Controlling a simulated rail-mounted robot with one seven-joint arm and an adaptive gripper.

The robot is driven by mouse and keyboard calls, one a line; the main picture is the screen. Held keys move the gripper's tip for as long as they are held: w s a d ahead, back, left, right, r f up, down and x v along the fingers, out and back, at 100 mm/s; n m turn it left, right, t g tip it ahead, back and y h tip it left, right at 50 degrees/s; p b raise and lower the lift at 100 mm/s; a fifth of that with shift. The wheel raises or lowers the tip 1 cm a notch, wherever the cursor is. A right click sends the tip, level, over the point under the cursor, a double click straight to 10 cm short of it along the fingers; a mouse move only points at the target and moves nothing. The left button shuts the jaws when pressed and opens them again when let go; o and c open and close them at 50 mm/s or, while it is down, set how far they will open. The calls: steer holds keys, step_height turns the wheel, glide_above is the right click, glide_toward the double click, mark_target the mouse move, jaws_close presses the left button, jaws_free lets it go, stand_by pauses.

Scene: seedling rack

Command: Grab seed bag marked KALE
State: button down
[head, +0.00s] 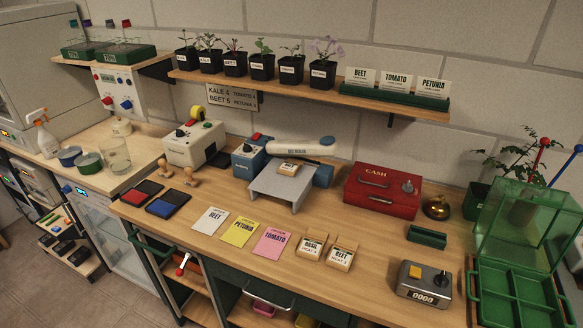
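No bag with a clearly readable KALE label shows in the head view. A small brown bag with a white label (291,167) lies on the grey stand (268,188) in front of the blue sealing machine; its print is too small to read. Two brown bags stand side by side at the front of the bench, one marked BASIL (311,246) and one marked BEET (342,255). My gripper is not in view.
Flat BEET (210,221), PETUNIA (239,233) and TOMATO (272,242) packets lie left of the bags. A red cash box (382,191), a counter (424,281) and a green clear-lidded box (520,295) stand to the right. Potted seedlings line the shelf (300,89) above.

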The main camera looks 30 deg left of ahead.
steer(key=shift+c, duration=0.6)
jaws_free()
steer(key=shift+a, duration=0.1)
